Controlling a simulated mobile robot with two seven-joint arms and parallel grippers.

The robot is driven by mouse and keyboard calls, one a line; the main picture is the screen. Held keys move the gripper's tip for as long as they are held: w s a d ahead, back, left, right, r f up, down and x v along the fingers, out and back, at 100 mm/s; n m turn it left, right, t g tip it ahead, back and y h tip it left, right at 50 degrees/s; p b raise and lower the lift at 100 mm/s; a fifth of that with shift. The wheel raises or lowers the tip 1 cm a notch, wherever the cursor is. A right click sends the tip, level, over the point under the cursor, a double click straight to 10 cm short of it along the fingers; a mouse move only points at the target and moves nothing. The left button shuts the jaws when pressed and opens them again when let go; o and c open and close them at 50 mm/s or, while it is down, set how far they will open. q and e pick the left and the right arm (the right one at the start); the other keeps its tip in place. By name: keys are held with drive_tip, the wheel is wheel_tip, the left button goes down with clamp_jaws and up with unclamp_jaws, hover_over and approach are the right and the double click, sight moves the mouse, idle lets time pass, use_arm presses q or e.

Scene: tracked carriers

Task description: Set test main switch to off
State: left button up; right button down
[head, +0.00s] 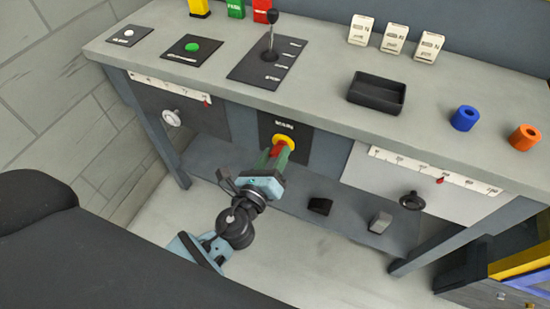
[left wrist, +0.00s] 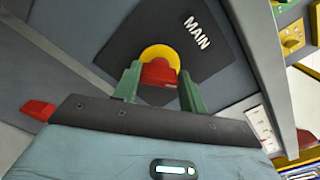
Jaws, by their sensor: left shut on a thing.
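The main switch has a red handle on a round yellow plate (head: 284,141), set in a dark panel (head: 303,144) labelled MAIN on the front of the bench. The left wrist view shows the yellow plate (left wrist: 160,54) and the red handle (left wrist: 158,73) close up. My left gripper (head: 278,154) reaches the switch from the front, its green fingers on either side of the red handle and shut on it. The fingers (left wrist: 158,85) hide part of the handle. The handle's exact setting is hard to tell. My right gripper is in neither view.
The bench top (head: 330,100) carries a lever (head: 270,45), a green button (head: 192,47), a black tray (head: 377,93), and blue (head: 464,118) and orange (head: 525,138) rings. Handwheels stand out left (head: 172,118) and right (head: 411,201) of the switch. Two small blocks lie on the lower shelf (head: 290,200).

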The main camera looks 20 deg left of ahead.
use_arm(q)
drive_tip(key=shift+f+n+b, duration=0.15)
drive_tip(key=shift+n+b, duration=0.25)
drive_tip(key=shift+n, duration=0.6)
drive_tip(key=n+b, duration=0.1)
drive_tip(key=n, duration=0.1)
drive_tip(key=shift+n, duration=0.3)
drive_tip(key=n, duration=0.3)
drive_tip(key=shift+n+b, duration=0.3)
drive_tip(key=shift+b, duration=0.1)
drive_tip(key=shift+f+n, duration=0.1)
drive_tip(key=shift+n, duration=1.1)
drive_tip(key=o, duration=1)
